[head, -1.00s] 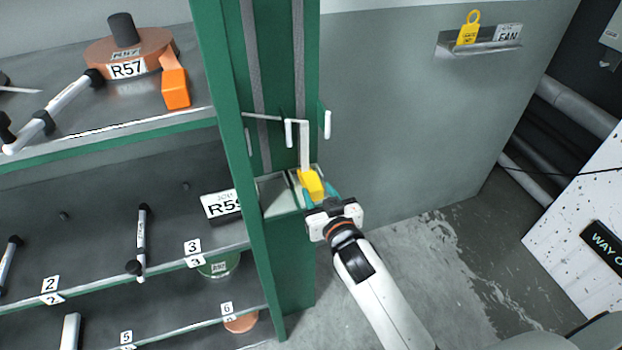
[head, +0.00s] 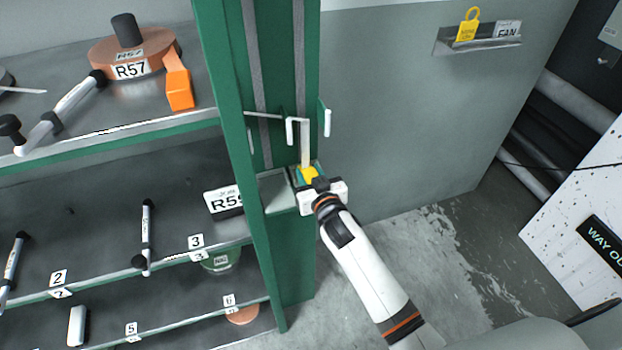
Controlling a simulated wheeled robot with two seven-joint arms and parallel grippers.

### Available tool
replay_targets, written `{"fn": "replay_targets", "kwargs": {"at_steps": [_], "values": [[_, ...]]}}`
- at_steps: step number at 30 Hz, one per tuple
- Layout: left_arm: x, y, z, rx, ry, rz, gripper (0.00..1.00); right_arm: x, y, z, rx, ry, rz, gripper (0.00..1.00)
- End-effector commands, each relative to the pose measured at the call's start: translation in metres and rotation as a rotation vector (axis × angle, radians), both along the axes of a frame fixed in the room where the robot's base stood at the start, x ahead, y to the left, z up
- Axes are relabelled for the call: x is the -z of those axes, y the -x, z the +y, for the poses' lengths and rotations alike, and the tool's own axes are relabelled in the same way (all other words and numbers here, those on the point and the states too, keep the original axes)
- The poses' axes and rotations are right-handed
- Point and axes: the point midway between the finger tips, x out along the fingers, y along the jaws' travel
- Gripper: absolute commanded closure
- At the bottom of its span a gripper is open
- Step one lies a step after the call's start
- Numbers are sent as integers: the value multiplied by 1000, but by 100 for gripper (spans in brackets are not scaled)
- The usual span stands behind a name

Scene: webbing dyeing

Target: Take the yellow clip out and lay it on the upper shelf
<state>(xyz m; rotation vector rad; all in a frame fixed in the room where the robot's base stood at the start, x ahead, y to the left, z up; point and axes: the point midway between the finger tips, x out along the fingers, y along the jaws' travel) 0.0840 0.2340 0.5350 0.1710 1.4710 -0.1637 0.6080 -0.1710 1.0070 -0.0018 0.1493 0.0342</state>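The yellow clip (head: 309,174) sits at the lower end of a pale hanging strip (head: 305,145), by the green post of the rack. My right gripper (head: 309,171) reaches it from below, with teal fingertips on both sides of the clip. The gripper body covers the clip's lower part, and I cannot tell whether the fingers press on it. The upper shelf (head: 130,136) is at the upper left and carries a copper-coloured round piece labelled R57 (head: 130,70). My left gripper is not in view.
An orange block (head: 180,92) and a white-and-black rod (head: 75,98) lie on the upper shelf. The green post (head: 236,160) stands between my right gripper and the shelves.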

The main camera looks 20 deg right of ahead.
Motion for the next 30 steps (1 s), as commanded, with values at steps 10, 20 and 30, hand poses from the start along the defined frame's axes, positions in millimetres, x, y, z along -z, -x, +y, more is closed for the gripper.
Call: {"fn": "replay_targets", "kwargs": {"at_steps": [10, 20, 30], "values": [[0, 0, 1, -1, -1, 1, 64, 0, 0, 0, 0, 1, 0, 91], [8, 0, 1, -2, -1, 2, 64, -14, 4, 0, -1, 3, -5, 91], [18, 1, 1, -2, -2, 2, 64, -73, 4, 0, -2, 1, -7, 91]]}}
